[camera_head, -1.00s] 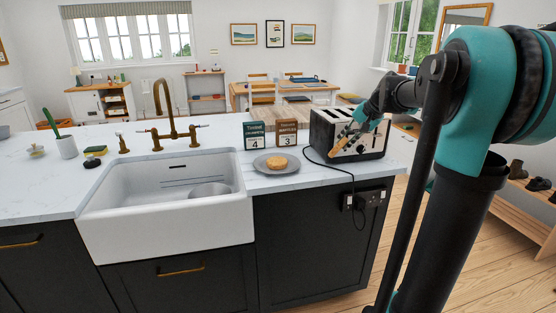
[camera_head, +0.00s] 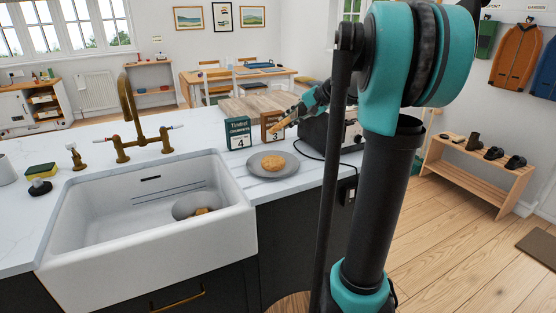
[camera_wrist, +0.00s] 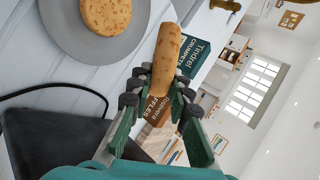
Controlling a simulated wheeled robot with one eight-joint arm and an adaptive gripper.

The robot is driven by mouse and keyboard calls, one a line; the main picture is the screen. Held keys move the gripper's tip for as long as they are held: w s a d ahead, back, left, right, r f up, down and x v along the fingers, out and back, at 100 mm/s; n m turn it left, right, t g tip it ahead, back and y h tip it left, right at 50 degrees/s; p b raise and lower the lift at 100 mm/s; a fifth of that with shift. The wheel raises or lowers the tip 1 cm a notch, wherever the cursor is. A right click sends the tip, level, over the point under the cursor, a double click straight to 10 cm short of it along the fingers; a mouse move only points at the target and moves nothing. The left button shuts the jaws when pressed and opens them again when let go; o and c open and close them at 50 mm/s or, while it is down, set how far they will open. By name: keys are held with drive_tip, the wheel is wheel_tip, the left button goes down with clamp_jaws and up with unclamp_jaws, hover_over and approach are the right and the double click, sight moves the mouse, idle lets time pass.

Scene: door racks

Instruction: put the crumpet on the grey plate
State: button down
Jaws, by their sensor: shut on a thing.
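My gripper (camera_wrist: 160,98) is shut on a golden-brown, spotted crumpet (camera_wrist: 168,48), seen nearly edge-on. In the head view the held crumpet (camera_head: 283,126) shows as a tan strip in my gripper (camera_head: 298,114), in front of the brown box and left of the toaster. The grey plate (camera_head: 291,170) is on the worktop, below and a little left of the gripper. Another round, spotted crumpet (camera_head: 272,162) lies on it. In the wrist view the plate (camera_wrist: 60,42) and its crumpet (camera_wrist: 106,14) are at upper left, apart from the held one.
A green crumpet box (camera_head: 238,133) and brown waffle box (camera_head: 268,124) stand behind the plate. The dark toaster (camera_head: 315,136) is partly hidden by my arm; its cable runs beside the plate. The white sink (camera_head: 150,240) at left holds a grey bowl (camera_head: 184,207) with something tan inside.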

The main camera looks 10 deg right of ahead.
drive_tip(key=shift+f, duration=4.25)
drive_tip(key=c, duration=1.6)
unclamp_jaws()
drive_tip(key=shift+d, duration=0.1)
drive_tip(key=v, duration=0.8)
drive_tip(key=shift+r, duration=0.1)
